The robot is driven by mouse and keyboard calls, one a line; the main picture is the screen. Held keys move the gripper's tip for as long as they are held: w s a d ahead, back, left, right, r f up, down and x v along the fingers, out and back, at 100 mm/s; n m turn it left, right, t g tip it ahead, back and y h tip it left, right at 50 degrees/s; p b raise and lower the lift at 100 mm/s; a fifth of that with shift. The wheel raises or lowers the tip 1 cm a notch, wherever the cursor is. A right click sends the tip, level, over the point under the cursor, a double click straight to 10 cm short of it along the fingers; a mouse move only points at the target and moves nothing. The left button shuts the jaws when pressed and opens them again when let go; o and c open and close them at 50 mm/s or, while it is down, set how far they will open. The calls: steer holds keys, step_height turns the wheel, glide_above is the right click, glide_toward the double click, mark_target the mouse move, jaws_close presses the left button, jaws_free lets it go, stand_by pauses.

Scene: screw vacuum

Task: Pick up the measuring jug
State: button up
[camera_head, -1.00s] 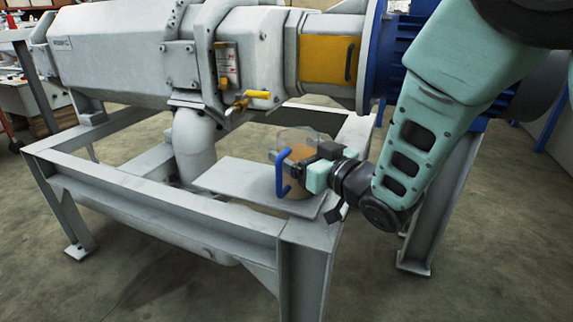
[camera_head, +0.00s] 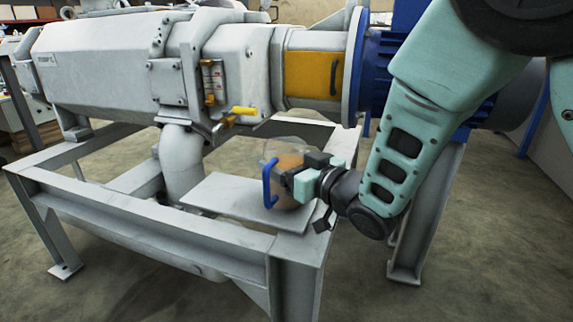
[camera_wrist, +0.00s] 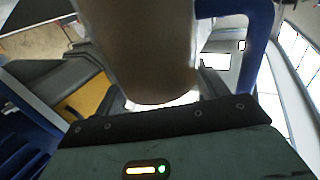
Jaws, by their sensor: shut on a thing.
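The measuring jug (camera_head: 289,152) is a clear, rounded vessel with brownish contents and a blue handle (camera_head: 268,183) on its left side. It is at the grey plate on the machine frame; I cannot tell whether it touches the plate. My gripper (camera_head: 291,171) comes from the right and is shut on the jug. In the wrist view the jug's brownish body (camera_wrist: 147,50) fills the upper middle between the fingers, with the blue handle on the right. My gripper partly hides the jug in the head view.
The grey plate (camera_head: 222,194) rests across the machine frame (camera_head: 150,222). Above are the grey screw machine (camera_head: 100,62), a yellow valve lever (camera_head: 243,111), a yellow panel (camera_head: 311,75) and a blue motor flange (camera_head: 354,65). A grey pipe (camera_head: 180,160) stands left of the plate.

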step_height(320, 180, up, 9)
steer(key=p, duration=0.4)
steer(key=shift+f+p, duration=0.15)
steer(key=shift+p, duration=0.2)
steer(key=shift+w+p, duration=0.15)
steer(key=shift+p, duration=0.6)
stand_by(1.3)
